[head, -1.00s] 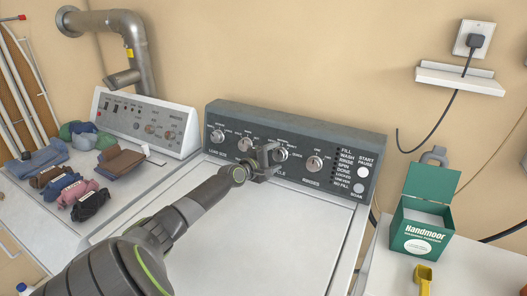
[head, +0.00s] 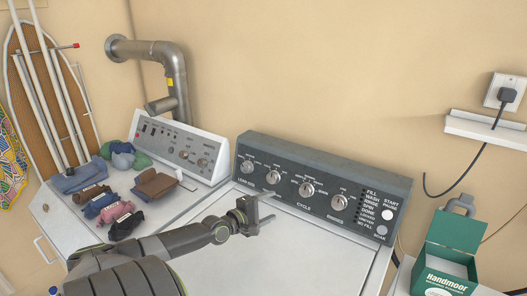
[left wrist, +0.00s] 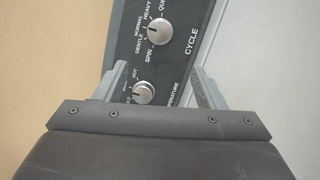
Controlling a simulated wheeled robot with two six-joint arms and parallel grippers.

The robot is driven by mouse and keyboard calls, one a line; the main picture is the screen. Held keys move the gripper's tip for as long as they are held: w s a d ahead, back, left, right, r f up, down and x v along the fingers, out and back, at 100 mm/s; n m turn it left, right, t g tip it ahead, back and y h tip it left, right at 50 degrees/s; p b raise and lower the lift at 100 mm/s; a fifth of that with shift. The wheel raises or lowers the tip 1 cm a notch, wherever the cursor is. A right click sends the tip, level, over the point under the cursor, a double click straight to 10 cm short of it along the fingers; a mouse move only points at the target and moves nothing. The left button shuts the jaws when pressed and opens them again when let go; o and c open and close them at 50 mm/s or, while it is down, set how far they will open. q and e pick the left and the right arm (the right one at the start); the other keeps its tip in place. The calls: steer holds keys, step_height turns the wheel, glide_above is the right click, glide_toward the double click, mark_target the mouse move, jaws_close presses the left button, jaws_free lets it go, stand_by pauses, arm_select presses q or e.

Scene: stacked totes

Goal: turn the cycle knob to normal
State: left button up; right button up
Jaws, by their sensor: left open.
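The cycle knob (head: 306,189) is a round silver dial on the dark washer panel (head: 323,168), above the word CYCLE. In the left wrist view the cycle knob (left wrist: 159,31) has SPIN, GENTLE, NORMAL, HEAVY and QUICK printed around it. I cannot tell for certain which word its mark points at. My left gripper (head: 267,206) is open and empty, in front of the panel and to the left of the cycle knob, apart from it. In the wrist view its fingers (left wrist: 153,74) stand either side of the temperature knob (left wrist: 143,92), with the cycle knob beyond their tips.
Other silver knobs, one at the right (head: 339,202), sit on the same panel. A second machine (head: 195,146) with folded clothes (head: 118,213) stands at the left. A green box (head: 447,255) is at the lower right. The white washer top (head: 320,245) is clear.

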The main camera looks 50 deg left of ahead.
arm_select(q)
steer(key=shift+s+r, duration=0.1)
steer(key=shift+s, duration=0.75)
